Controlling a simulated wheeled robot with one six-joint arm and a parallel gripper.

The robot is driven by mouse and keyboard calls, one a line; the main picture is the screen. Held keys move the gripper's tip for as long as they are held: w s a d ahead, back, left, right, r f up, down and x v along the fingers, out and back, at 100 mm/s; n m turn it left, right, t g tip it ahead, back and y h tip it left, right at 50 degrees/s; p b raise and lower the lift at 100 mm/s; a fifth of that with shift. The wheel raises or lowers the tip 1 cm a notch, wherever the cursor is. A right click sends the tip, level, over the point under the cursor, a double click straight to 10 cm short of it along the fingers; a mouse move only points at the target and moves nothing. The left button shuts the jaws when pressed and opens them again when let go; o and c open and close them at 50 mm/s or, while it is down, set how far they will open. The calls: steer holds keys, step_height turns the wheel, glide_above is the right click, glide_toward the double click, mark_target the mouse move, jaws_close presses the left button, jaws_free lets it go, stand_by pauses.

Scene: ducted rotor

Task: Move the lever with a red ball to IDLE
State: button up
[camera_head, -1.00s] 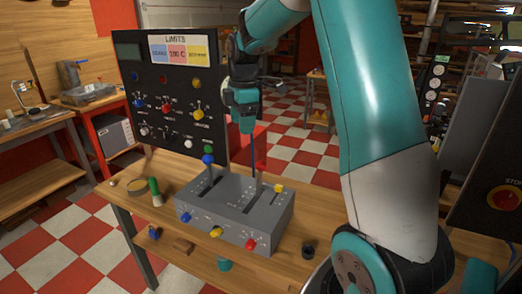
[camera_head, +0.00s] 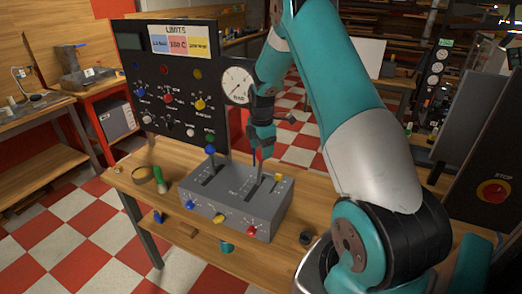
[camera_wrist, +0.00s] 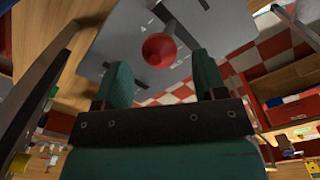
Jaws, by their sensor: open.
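The grey lever box (camera_head: 232,212) stands on the wooden bench, with two slotted levers on top. In the wrist view the red ball (camera_wrist: 159,49) is just beyond my fingertips, roughly between them, with a gap on both sides. My gripper (camera_head: 262,152) is open and points down over the right slot of the box. It also shows in the wrist view (camera_wrist: 162,80) with nothing between its fingers. The other lever, with a blue ball (camera_head: 210,150), stands at the left slot. The slot labels are too small to read.
A black panel (camera_head: 150,75) with knobs, lamps and a round gauge (camera_head: 236,85) stands behind the box. A green-handled object (camera_head: 155,176) and a round tan object (camera_head: 142,175) are left of it. A red stop button (camera_head: 493,191) is at the far right.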

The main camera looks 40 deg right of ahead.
mark_target(260, 168)
steer(key=shift+f, duration=1.4)
